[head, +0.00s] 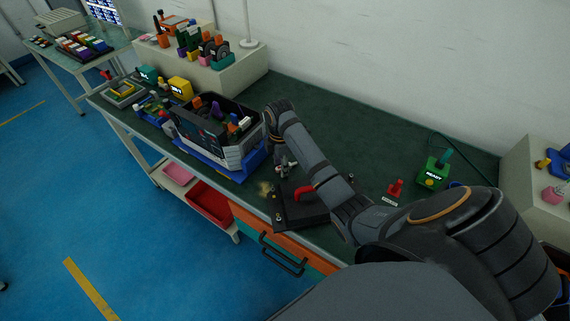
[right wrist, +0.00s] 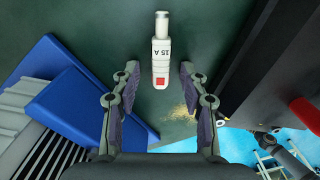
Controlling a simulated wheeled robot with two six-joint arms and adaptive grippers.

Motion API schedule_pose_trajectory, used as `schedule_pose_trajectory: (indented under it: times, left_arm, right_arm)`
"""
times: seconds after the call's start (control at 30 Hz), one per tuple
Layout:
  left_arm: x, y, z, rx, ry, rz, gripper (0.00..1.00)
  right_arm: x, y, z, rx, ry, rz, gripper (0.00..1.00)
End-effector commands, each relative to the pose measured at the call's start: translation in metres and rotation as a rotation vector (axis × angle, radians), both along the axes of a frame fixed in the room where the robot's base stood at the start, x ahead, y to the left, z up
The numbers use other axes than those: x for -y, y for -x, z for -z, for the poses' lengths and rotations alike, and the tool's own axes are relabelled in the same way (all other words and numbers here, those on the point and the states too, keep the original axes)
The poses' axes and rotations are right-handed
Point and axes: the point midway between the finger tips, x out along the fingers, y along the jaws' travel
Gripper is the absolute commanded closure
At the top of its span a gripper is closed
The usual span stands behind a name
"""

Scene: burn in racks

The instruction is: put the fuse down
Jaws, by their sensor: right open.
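The fuse, a white stick marked "15 A" with a red square (right wrist: 161,60), lies on the dark green bench mat (right wrist: 215,30) in the right wrist view. My right gripper (right wrist: 159,70) is open, with one finger on each side of the fuse's line and visible gaps on both sides. In the head view my right gripper (head: 286,170) is low over the bench, between the blue-based rack unit and a black box with a red handle. I cannot make out the fuse in the head view. My left gripper is not in view.
The rack unit (head: 223,147) on its blue base stands left of the gripper; the black box (head: 300,212) is close on the right. A tan patch (head: 265,188) lies near the front edge. A green READY block (head: 432,174) and red piece (head: 395,188) stand further right.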

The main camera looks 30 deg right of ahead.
Motion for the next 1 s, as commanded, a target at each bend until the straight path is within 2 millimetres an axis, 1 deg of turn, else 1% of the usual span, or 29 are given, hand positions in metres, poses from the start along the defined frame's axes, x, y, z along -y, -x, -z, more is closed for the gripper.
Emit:
schedule_pose_trajectory:
  times: [0.1,0.4,0.43,0.77,0.87,0.97,1.0]
  left_arm:
    - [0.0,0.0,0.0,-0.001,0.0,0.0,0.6]
    - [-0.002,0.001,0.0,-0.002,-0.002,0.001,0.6]
    - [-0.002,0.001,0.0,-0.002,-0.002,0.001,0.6]
    - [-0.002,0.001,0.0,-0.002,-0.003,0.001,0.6]
    - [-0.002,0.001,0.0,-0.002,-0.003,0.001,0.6]
    - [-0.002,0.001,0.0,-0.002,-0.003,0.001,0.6]
    - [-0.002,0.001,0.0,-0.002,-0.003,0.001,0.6]
  right_arm:
    - [0.0,0.0,0.0,0.0,0.0,0.0,0.56]
    - [0.0,0.0,0.0,0.0,0.0,0.0,0.97]
    - [0.0,0.0,0.0,0.0,0.0,0.0,1.0]
    - [0.0,0.0,-0.001,0.0,0.0,0.0,1.0]
    - [0.0,0.0,-0.007,0.001,0.0,0.0,1.0]
    - [0.0,-0.001,-0.019,0.002,0.0,0.0,1.0]
    - [0.0,-0.001,-0.027,0.004,0.001,0.0,1.0]
